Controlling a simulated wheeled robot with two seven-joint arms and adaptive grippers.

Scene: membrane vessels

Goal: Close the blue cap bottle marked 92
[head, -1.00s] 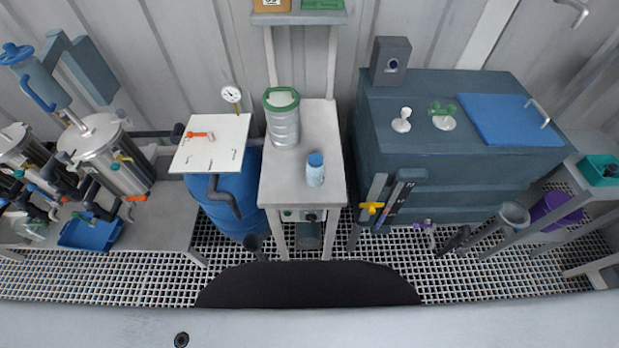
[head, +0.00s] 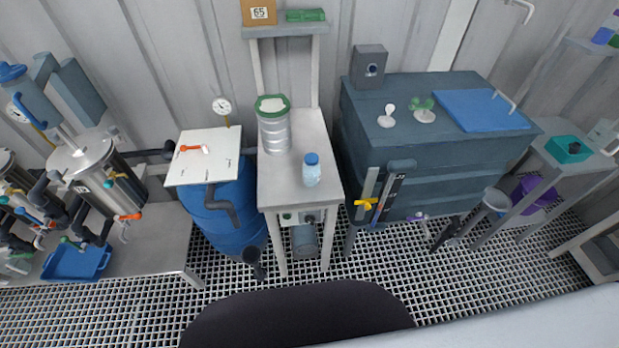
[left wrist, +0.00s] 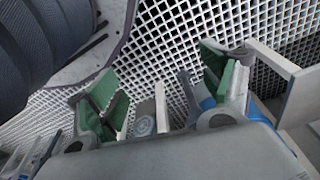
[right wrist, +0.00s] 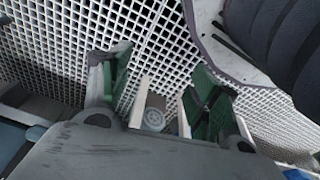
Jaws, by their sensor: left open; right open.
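A small clear bottle (head: 311,175) with a blue cap (head: 312,159) stands upright on the narrow grey table (head: 290,192) in the head view. The cap sits on top of the bottle; the number on it is too small to read, and I cannot tell how tight the cap is. My left gripper (left wrist: 165,100) shows in the left wrist view with its green-padded fingers apart and empty above the floor grating. My right gripper (right wrist: 155,100) shows in the right wrist view, also open and empty over grating. Neither gripper is in the head view.
A metal canister (head: 274,132) with a green rim stands behind the bottle on the same table. A blue barrel (head: 232,215) with a white board (head: 205,165) is to the left. A dark tank (head: 440,150) is to the right.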

